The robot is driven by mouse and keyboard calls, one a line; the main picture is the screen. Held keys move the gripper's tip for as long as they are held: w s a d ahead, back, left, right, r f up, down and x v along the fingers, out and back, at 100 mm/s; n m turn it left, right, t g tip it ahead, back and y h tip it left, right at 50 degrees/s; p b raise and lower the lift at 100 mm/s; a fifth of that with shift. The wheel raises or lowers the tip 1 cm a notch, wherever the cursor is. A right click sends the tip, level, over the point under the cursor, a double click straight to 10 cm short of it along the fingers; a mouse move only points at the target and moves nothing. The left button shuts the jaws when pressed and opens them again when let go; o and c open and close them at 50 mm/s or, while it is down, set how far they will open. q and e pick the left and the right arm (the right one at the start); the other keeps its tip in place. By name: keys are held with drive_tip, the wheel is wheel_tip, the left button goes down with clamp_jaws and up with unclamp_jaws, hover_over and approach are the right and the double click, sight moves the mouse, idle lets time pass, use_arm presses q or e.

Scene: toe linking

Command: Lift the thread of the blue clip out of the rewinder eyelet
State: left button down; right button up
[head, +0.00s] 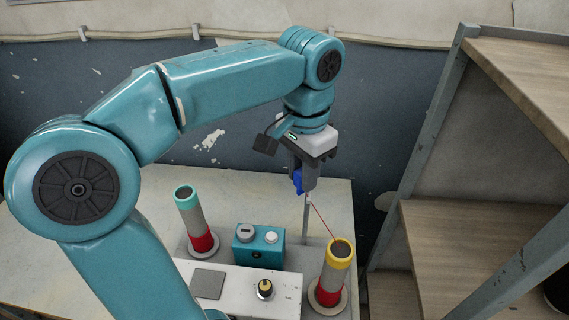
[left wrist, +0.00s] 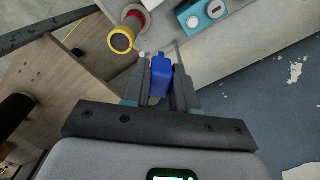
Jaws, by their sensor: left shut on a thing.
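My left gripper (head: 304,181) is shut on the blue clip (head: 298,182), above the back of the table. In the left wrist view the blue clip (left wrist: 161,75) sits between the two fingers of my left gripper (left wrist: 163,80). A red thread (head: 322,219) runs from near the clip down to the spool with the yellow rim (head: 341,251). A thin upright post (head: 306,215) stands just below the gripper. The eyelet is too small to make out, so I cannot tell whether the thread is in it. My right gripper is not in view.
A spool with a teal rim (head: 190,213) stands at the left. A teal box with knobs (head: 259,246) sits between the spools. Wooden shelves (head: 450,235) rise at the right.

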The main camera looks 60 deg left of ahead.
use_arm(q)
drive_tip(key=w+d+p, duration=0.1)
drive_tip(key=w+d, duration=0.3)
drive_tip(key=w, duration=0.1)
wheel_tip(320, 180, up, 8)
drive_tip(key=shift+w+d+r, duration=0.25)
drive_tip(key=shift+w+d, duration=0.05)
idle(0.3)
